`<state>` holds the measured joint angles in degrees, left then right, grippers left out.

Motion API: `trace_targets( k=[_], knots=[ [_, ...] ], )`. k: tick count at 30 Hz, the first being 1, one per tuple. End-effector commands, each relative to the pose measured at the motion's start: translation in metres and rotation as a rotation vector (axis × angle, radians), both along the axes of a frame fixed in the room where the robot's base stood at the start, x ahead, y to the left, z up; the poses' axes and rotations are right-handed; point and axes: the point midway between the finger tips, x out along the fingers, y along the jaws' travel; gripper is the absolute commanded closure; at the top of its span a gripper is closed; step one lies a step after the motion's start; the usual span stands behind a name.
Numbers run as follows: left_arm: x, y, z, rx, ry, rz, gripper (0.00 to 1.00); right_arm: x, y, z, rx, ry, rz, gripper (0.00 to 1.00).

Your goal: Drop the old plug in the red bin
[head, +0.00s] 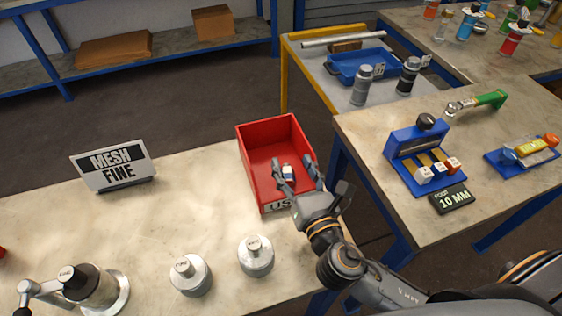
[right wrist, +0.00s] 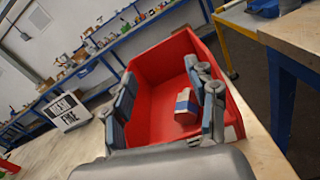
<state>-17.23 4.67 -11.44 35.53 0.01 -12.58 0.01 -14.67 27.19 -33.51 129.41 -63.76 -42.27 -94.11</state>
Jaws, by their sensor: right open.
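The red bin (head: 258,147) stands at the right end of the near table, open upward, with a label on its front. My right gripper (head: 292,166) is over the bin's front part, its two fingers open and pointing into it. A small white and blue plug (head: 288,173) shows between the fingers inside the bin's outline. The right wrist view shows this plug (right wrist: 186,104), with a red part, inside the red bin (right wrist: 155,70), apart from the fingers. I cannot tell whether it touches the bin's floor. My left gripper is not in view.
Metal flanged pieces (head: 190,276) (head: 256,256) and a lever-handled vessel (head: 92,287) stand along the near table's front. A "MESH FINE" sign (head: 113,167) stands at left. A second table with a blue rack (head: 425,160) is at right. The near table's middle is clear.

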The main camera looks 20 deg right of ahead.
Motion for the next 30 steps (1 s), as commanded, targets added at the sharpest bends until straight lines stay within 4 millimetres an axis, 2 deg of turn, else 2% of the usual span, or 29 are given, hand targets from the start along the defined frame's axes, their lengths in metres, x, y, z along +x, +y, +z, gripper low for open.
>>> trace_targets(
  k=[1,6,12,18,30],
  knots=[
    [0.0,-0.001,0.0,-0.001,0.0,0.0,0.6,-0.012,0.0,-0.001,0.001,0.005,0.001,0.42],
    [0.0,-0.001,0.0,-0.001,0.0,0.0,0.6,-0.044,-0.002,-0.001,0.001,0.005,0.0,0.42],
    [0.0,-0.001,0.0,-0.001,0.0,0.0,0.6,-0.067,-0.003,0.0,0.001,0.002,-0.001,0.42],
    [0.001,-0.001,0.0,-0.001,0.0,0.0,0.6,-0.074,-0.003,0.001,0.002,-0.001,0.0,0.42],
    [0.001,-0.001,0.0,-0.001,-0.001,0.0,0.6,-0.074,-0.003,0.001,0.001,-0.001,0.0,0.42]
  ],
)
